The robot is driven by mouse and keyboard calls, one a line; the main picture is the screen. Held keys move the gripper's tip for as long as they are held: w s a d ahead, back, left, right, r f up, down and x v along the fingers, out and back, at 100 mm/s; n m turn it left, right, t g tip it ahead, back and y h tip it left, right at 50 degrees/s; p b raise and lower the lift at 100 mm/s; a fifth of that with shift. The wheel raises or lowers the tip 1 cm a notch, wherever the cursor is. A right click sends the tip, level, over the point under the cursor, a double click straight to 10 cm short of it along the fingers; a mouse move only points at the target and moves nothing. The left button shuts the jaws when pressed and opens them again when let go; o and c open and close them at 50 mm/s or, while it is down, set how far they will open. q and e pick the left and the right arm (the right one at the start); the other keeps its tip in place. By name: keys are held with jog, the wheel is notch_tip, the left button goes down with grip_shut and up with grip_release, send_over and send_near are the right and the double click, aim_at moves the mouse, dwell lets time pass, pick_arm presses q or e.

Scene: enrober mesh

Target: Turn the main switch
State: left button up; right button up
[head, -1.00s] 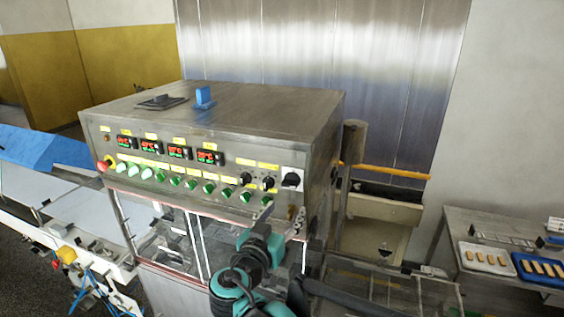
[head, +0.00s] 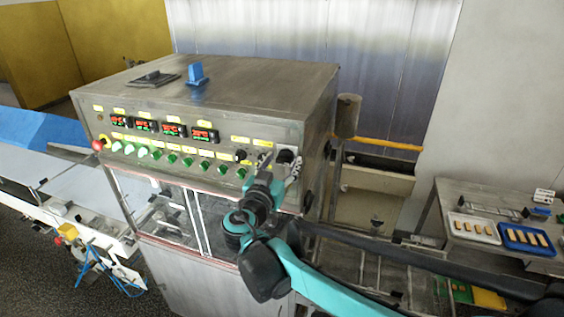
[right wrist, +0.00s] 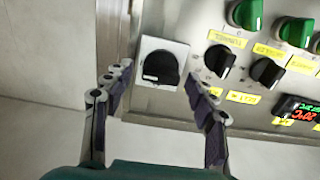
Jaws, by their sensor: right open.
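The main switch is a black rotary knob on a white square plate at the right end of the control panel in the head view (head: 287,156). In the right wrist view the knob (right wrist: 160,66) appears large, with a pale mark on its lower edge. My right gripper (head: 281,167) is open in front of the panel, at the switch. In the right wrist view its two fingers (right wrist: 157,78) stand on either side of the knob, with visible gaps. I cannot tell how far the fingertips are from the panel. My left gripper is not in view.
Two smaller black knobs (right wrist: 268,72) and several green switches (right wrist: 293,32) sit beside the main switch. A red button (head: 97,145) is at the panel's left end. A side table with white (head: 451,232) and blue (head: 503,245) trays stands at the right.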

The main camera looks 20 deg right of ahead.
jog(key=c, duration=1.2)
jog(key=shift+o, duration=0.2)
jog(key=shift+n, duration=0.3)
jog(key=n+b, duration=0.1)
jog(key=n, duration=0.2)
jog(key=shift+a+n+b, duration=0.1)
jog(key=shift+n+b, duration=0.25)
jog(key=shift+n, duration=0.05)
jog(key=n+b, duration=0.1)
jog(key=n, duration=0.3)
jog(key=shift+a+n, duration=0.1)
jog(key=shift+n, duration=0.2)
jog(key=n+b, duration=0.1)
jog(key=n, duration=0.3)
jog(key=shift+w+f, duration=0.1)
jog(key=shift+f+n+b, duration=0.1)
jog(key=shift+n+b, duration=0.5)
jog(key=shift+n, duration=1.9)
